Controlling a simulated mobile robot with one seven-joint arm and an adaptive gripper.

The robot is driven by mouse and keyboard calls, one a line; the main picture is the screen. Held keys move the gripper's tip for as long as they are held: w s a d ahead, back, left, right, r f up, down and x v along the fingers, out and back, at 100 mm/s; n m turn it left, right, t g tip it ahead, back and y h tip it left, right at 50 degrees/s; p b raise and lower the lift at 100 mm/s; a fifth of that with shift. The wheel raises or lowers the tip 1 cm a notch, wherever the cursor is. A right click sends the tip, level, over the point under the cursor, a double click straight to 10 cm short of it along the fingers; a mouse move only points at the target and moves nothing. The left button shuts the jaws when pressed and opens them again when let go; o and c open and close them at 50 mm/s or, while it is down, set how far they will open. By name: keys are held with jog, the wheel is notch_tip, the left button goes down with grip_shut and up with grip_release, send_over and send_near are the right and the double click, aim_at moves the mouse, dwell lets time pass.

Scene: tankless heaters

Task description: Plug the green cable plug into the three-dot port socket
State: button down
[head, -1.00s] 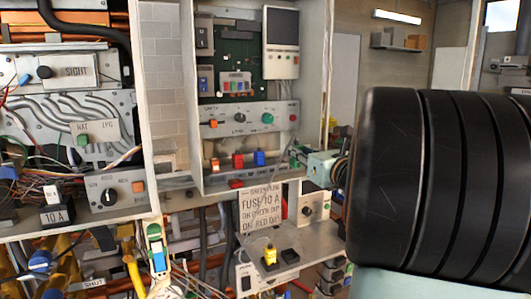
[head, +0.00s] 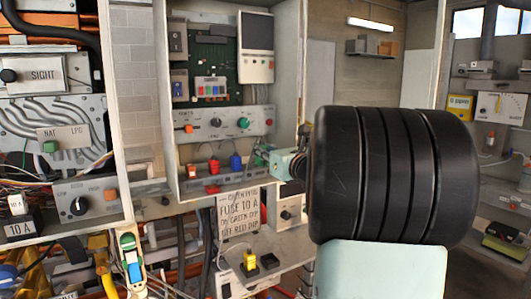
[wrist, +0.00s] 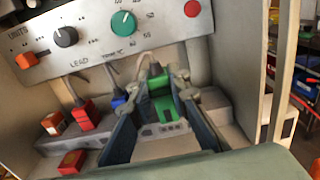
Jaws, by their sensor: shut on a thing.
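My gripper (wrist: 160,92) is shut on the green cable plug (wrist: 167,108), which sits between its two dark fingers in the wrist view. The plug is close to the ledge under the control panel. A grey block with small dark marks (wrist: 162,130) shows just below the plug; I cannot tell whether these are the three dots, or whether plug and socket touch. In the head view my gripper (head: 264,157) is at the right end of the cabinet's lower ledge, right of the blue plug (head: 236,162). My dark arm hides part of the area to its right.
A red plug (wrist: 85,115) and an orange block (wrist: 53,123) stand left of the gripper, with a red block (wrist: 72,161) in front. The cabinet's side wall (wrist: 250,75) is close on the right. A paper sign (head: 238,214) hangs below the ledge.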

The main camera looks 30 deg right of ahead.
aim_at(257, 156)
jog(key=shift+w+d, duration=0.1)
jog(key=shift+w, duration=1.55)
jog(key=shift+w, duration=0.1)
jog(key=shift+f+b, duration=0.55)
jog(key=shift+b, duration=0.05)
jog(key=shift+f+b, duration=0.75)
jog(key=shift+f, duration=0.2)
jog(key=c, duration=1.7)
grip_release()
jog(key=shift+c, duration=0.2)
jog(key=s, duration=1.2)
jog(key=shift+a, duration=0.25)
